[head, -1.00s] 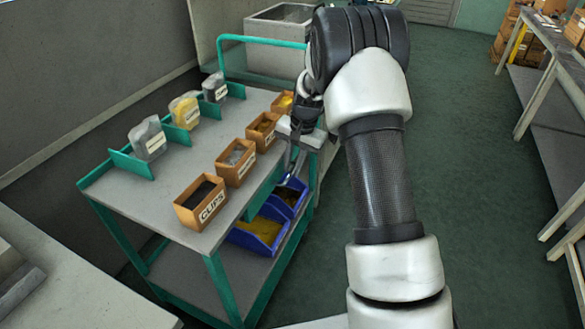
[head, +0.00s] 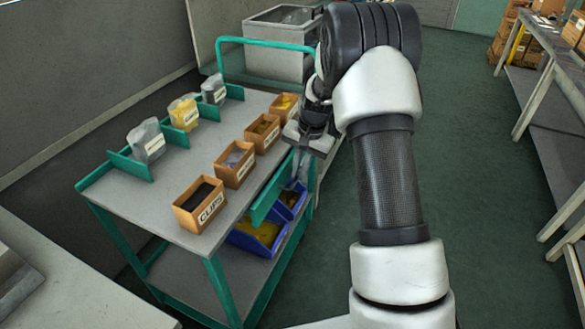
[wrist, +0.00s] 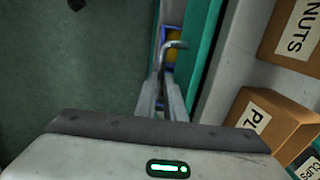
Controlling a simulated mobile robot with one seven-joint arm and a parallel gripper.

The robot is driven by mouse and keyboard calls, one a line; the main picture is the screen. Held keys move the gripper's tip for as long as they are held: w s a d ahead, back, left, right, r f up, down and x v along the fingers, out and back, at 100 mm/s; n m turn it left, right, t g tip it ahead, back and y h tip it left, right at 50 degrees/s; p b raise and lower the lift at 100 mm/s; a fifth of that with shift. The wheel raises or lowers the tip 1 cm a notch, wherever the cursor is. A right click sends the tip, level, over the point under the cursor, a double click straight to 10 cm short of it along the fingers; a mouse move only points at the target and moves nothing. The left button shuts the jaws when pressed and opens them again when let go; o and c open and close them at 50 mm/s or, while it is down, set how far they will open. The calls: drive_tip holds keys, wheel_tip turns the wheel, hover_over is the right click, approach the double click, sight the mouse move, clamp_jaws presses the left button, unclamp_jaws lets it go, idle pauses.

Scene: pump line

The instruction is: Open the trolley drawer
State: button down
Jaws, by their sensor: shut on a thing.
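The trolley (head: 172,210) has a grey top and a green frame, left of my arm in the head view. Its green drawer front (head: 268,193) stands out a little from the side under the top, partly hidden by my gripper. The drawer front also shows as a green strip in the wrist view (wrist: 196,50). A bent metal handle (wrist: 174,45) lies at my fingertips there. My gripper (head: 299,172) points down beside the drawer front, its fingers (wrist: 164,85) shut on the handle. The drawer's inside is hidden.
Blue bins (head: 258,236) sit on the lower shelf. A bench (head: 545,75) stands at the right. The green floor (head: 480,220) between is clear.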

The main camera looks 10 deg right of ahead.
drive_tip(key=s+d, duration=1)
drive_tip(key=d, duration=0.4)
drive_tip(key=shift+s+d, duration=0.4)
drive_tip(key=c, duration=2.1)
unclamp_jaws()
drive_tip(key=r+p, duration=0.1)
drive_tip(key=r, duration=0.4)
drive_tip(key=s+d+r+p, duration=0.1)
drive_tip(key=r, duration=0.5)
drive_tip(key=d+r+p, duration=0.1)
drive_tip(key=r, duration=0.5)
drive_tip(key=shift+s+d+r, duration=0.1)
drive_tip(key=shift+s+d, duration=0.15)
drive_tip(key=shift+s, duration=0.15)
